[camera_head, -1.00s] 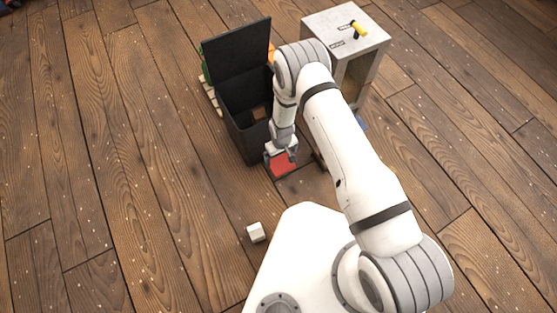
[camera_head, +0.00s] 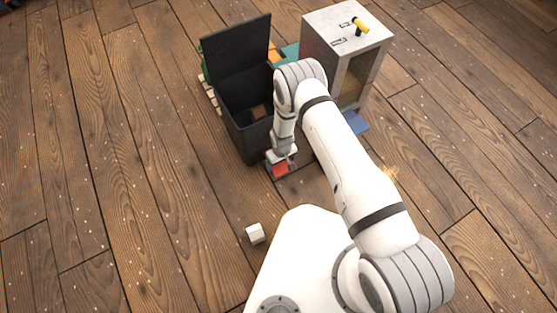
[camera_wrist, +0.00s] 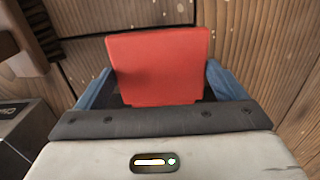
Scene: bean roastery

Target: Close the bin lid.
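The dark bin (camera_head: 245,140) stands left of my arm in the head view. Its lid (camera_head: 236,48) is up, and a brown piece (camera_head: 259,111) shows inside. My gripper (camera_head: 281,162) is low at the bin's near right side, well below the raised lid. A flat red piece (camera_head: 282,169) is at its fingertips. In the wrist view the red piece (camera_wrist: 160,68) fills the space between two blue fingers, which stand apart. I cannot tell whether the fingers grip it or whether it belongs to the bin.
A small white cube (camera_head: 255,233) lies on the floor near my base. The wooden floor at left is clear.

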